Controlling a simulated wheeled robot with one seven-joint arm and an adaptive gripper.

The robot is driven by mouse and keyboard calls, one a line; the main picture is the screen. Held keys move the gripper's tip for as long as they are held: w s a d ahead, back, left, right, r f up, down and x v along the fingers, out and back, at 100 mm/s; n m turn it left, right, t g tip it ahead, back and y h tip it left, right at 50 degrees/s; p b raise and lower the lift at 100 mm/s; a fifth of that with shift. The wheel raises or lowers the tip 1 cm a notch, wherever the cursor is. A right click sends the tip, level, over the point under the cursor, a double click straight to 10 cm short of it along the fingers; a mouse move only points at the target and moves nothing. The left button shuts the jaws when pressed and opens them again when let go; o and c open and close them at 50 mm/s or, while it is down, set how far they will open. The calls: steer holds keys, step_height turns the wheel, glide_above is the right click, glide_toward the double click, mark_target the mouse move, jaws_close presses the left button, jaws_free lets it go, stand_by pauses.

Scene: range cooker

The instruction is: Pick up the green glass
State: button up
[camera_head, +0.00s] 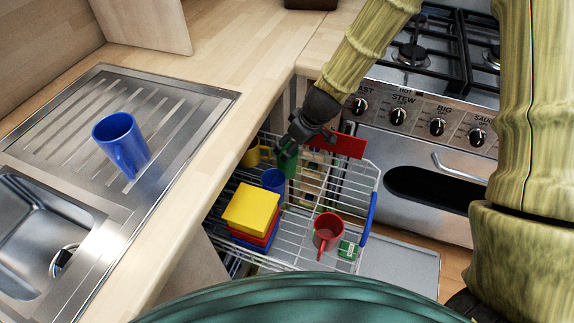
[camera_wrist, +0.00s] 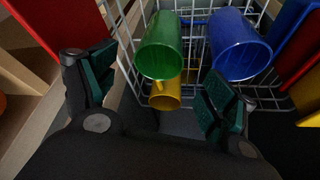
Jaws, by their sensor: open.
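The green glass (camera_wrist: 160,50) stands in the wire rack, ahead of and between my open fingers in the wrist view. In the head view the green glass (camera_head: 288,163) is partly hidden by my gripper (camera_head: 290,148), which is at the rack's far left part. My gripper (camera_wrist: 155,95) also shows in the wrist view, with its two green-padded fingers spread apart and nothing held. A gap shows between each finger and the glass.
A blue cup (camera_wrist: 236,48) stands close beside the glass, and a yellow mug (camera_wrist: 166,95) is near it. The wire rack (camera_head: 335,185) also holds stacked boxes (camera_head: 252,207) and a red mug (camera_head: 327,232). The cooker (camera_head: 430,150) stands behind. Another blue mug (camera_head: 120,140) is on the drainer.

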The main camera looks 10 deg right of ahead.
steer(key=shift+x, duration=5.1)
steer(key=shift+w, duration=0.15)
steer(key=shift+r, duration=0.1)
steer(key=c, duration=1.2)
